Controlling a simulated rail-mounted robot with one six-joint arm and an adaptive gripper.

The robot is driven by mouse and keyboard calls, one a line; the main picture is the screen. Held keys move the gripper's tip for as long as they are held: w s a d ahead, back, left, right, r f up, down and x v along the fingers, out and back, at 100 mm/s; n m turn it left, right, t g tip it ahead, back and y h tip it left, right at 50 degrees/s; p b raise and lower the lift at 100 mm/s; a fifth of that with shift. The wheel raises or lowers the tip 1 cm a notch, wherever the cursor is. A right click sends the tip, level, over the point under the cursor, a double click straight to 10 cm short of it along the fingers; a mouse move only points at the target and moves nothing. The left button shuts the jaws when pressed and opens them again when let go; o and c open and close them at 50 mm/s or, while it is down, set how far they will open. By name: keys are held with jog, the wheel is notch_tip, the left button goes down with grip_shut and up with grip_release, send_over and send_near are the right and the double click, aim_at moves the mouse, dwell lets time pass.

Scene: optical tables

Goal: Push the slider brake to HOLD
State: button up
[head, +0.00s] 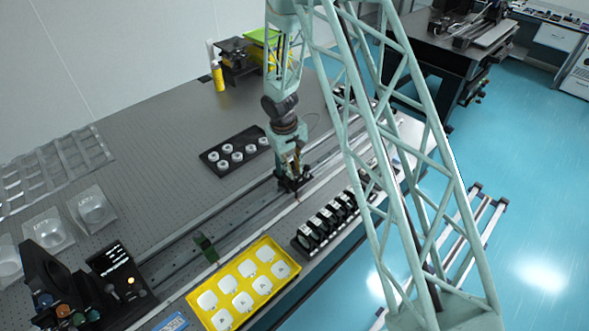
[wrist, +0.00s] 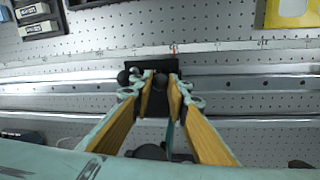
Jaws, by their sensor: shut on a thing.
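The slider is a small black carriage on the rail; it shows in the wrist view (wrist: 150,67) and, mostly behind my gripper, in the head view. My gripper (head: 292,180) is low over it, and its yellow-lined fingers (wrist: 160,84) are shut on a dark rounded knob on the slider. Another dark ball-shaped knob sits just left of the fingers. Which of these is the brake, and any HOLD marking, I cannot make out. A thin orange pointer (wrist: 173,49) stands at the slider's far edge by a scale strip.
The long rail (head: 168,256) crosses the perforated table, with a green upright plate (head: 206,247) farther along it. A yellow tray (head: 196,300) and a row of black holders (head: 328,221) stand on one side. A black tray with white rings (head: 211,157) stands on the other.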

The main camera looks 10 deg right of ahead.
jog(key=shift+w+a+g+h+p, duration=0.3)
jog(key=shift+w+g+h+p, duration=0.2)
jog(key=shift+g+p, duration=0.25)
dwell(0.5)
jog(key=o, duration=0.8)
jog(key=shift+o, duration=0.2)
jog(key=shift+r, duration=0.2)
jog(key=v, duration=1.1)
jog(key=shift+r, duration=0.3)
jog(key=shift+a, duration=0.1)
jog(key=shift+c, duration=0.2)
